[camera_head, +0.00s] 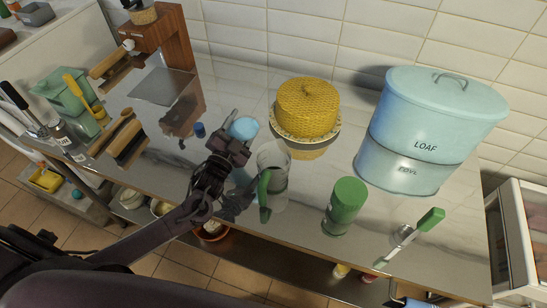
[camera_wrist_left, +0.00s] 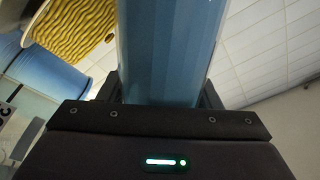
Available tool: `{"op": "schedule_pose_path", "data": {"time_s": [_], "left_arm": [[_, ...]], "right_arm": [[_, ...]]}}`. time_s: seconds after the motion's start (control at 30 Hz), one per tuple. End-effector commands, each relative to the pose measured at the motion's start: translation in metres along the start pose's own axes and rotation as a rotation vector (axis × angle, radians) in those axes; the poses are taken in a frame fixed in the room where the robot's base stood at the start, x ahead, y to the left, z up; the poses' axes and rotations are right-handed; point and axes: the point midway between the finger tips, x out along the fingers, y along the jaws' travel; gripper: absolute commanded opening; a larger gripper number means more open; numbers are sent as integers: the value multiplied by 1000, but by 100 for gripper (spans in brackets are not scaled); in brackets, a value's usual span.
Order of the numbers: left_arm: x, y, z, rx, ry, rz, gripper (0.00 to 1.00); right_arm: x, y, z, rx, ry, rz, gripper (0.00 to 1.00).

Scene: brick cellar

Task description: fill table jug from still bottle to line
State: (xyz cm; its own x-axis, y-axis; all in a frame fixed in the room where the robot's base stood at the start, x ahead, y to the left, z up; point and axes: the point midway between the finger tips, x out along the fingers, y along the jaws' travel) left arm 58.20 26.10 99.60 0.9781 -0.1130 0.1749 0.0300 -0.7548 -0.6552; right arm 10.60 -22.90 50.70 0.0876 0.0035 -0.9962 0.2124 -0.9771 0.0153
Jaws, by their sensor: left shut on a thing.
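My left gripper (camera_head: 231,148) is shut on a blue bottle (camera_head: 243,128), whose rounded light-blue end shows just beyond the fingers. In the left wrist view the bottle (camera_wrist_left: 170,45) is a tall, translucent blue body between the fingers, running out of the top of the picture. A clear grey jug (camera_head: 273,160) with a green handle (camera_head: 265,188) stands on the counter just right of the gripper. I cannot make out a fill line or the liquid level in it. The gripper hides the middle of the bottle. My right gripper is not in view.
On the shiny counter (camera_head: 305,215), a green cylinder (camera_head: 345,195) and a green-handled tool (camera_head: 415,235) are to the right. A yellow woven-looking cake (camera_head: 307,105) and a blue LOAF bin (camera_head: 430,115) stand behind. A wooden machine (camera_head: 160,35) and green jug (camera_head: 62,92) are left.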

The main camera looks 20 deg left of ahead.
Motion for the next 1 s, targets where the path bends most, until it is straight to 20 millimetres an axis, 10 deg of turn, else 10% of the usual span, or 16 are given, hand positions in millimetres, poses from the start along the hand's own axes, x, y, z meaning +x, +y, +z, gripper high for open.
{"op": "schedule_pose_path", "data": {"time_s": [1.0], "left_arm": [[-2,10,19,109,32,-3,17]], "right_arm": [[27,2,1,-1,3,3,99]]}}
